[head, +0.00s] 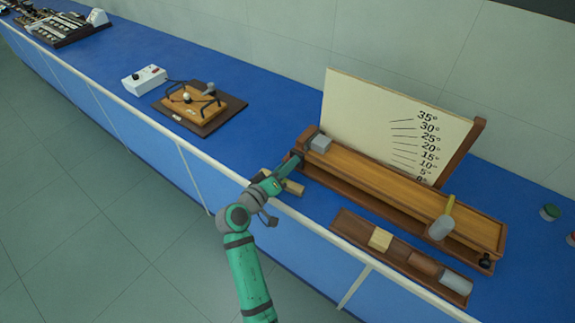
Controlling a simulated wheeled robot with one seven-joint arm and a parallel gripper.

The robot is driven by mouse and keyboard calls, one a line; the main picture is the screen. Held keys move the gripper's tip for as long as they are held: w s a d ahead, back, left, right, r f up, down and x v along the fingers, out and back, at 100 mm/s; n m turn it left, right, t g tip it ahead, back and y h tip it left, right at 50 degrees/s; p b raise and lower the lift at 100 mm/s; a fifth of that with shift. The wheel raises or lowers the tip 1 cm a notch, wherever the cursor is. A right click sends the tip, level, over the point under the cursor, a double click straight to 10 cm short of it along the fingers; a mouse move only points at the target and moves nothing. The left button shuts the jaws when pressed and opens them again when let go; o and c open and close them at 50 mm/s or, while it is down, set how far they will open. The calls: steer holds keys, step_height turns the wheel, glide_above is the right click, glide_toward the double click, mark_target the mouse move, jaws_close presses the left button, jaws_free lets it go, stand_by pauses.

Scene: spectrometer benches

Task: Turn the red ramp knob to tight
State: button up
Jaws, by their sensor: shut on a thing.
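The wooden inclined-plane ramp (410,187) lies low on the blue bench, its length running from upper left to lower right. My gripper (295,161) is at the ramp's left end, shut on the red ramp knob (287,157). Only a small bit of red shows beside the fingers; most of the knob is hidden by them, and its turn cannot be read. A white angle board (375,120) with degree marks stands upright behind the ramp.
A grey block (320,143) sits at the ramp's left end and a grey cylinder (440,228) near its right. A wooden tray (350,222) with blocks lies in front. A white rail (150,119) edges the bench. Free bench lies left of the ramp.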

steer(key=shift+f, duration=0.3)
steer(key=o, duration=1)
steer(key=shift+a, duration=0.1)
steer(key=shift+r, duration=0.15)
steer(key=v, duration=1)
steer(key=shift+s+a+r, duration=0.1)
steer(key=shift+s, duration=0.3)
